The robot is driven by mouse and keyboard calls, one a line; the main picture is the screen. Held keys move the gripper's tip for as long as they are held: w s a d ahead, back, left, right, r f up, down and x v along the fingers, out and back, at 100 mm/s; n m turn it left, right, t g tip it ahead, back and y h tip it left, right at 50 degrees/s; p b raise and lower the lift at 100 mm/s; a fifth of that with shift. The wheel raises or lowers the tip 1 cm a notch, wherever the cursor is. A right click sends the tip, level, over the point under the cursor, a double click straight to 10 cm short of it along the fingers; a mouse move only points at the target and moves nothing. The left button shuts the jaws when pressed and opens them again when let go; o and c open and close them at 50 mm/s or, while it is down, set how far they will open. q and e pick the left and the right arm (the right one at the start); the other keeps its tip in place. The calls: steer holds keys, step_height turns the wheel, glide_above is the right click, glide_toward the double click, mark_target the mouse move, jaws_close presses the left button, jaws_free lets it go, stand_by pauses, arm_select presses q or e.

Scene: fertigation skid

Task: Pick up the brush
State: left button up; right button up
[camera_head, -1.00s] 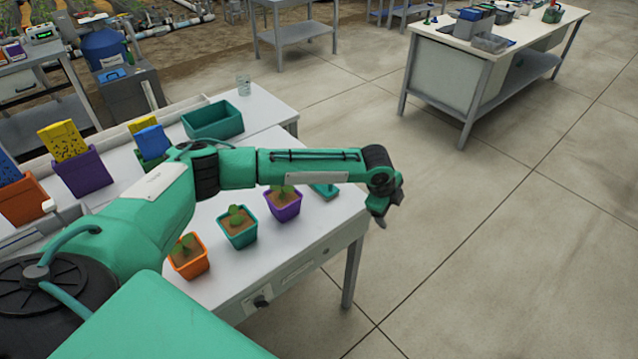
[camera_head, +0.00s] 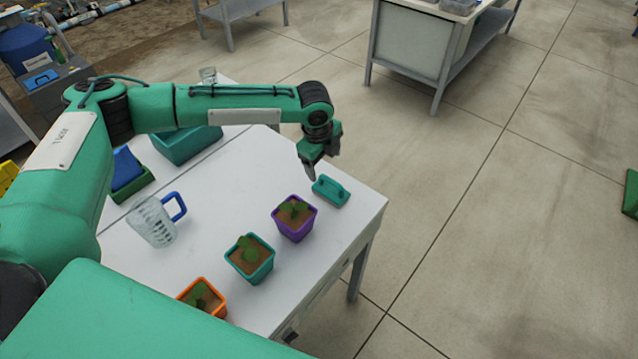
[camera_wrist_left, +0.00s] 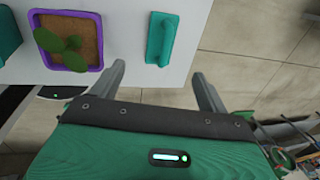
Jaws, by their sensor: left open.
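The brush (camera_head: 331,191) is a small teal block with a raised handle. It lies on the white table near its right corner, beside the purple pot. It also shows in the left wrist view (camera_wrist_left: 160,38), ahead of the fingertips and nearer the left finger. My left gripper (camera_head: 312,171) is above the table, just behind and left of the brush in the head view, pointing down. In the left wrist view its two fingers (camera_wrist_left: 159,77) are apart with nothing between them. My right gripper is not in view.
The purple pot (camera_head: 295,219) with a seedling stands close to the brush. A teal pot (camera_head: 249,260) and an orange pot (camera_head: 203,298) stand farther left. A clear jug (camera_head: 153,224) with a blue handle and a teal bin (camera_head: 186,145) are on the table. Its right edge is near the brush.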

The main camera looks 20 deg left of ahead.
arm_select(q)
glide_toward(331, 189)
step_height(331, 189, down, 2)
steer(key=shift+f+p, duration=0.2)
steer(key=shift+p, duration=0.3)
steer(key=shift+d+f, duration=0.15)
steer(key=shift+f, duration=0.3)
steer(key=shift+w+f+p, duration=0.1)
steer(key=shift+f+p, duration=0.2)
steer(key=f, duration=0.1)
steer(key=w+f+p, duration=0.1)
steer(key=f, duration=0.1)
steer(key=shift+f, duration=0.55)
steer(key=shift+d, duration=0.1)
steer(key=c, duration=1.1)
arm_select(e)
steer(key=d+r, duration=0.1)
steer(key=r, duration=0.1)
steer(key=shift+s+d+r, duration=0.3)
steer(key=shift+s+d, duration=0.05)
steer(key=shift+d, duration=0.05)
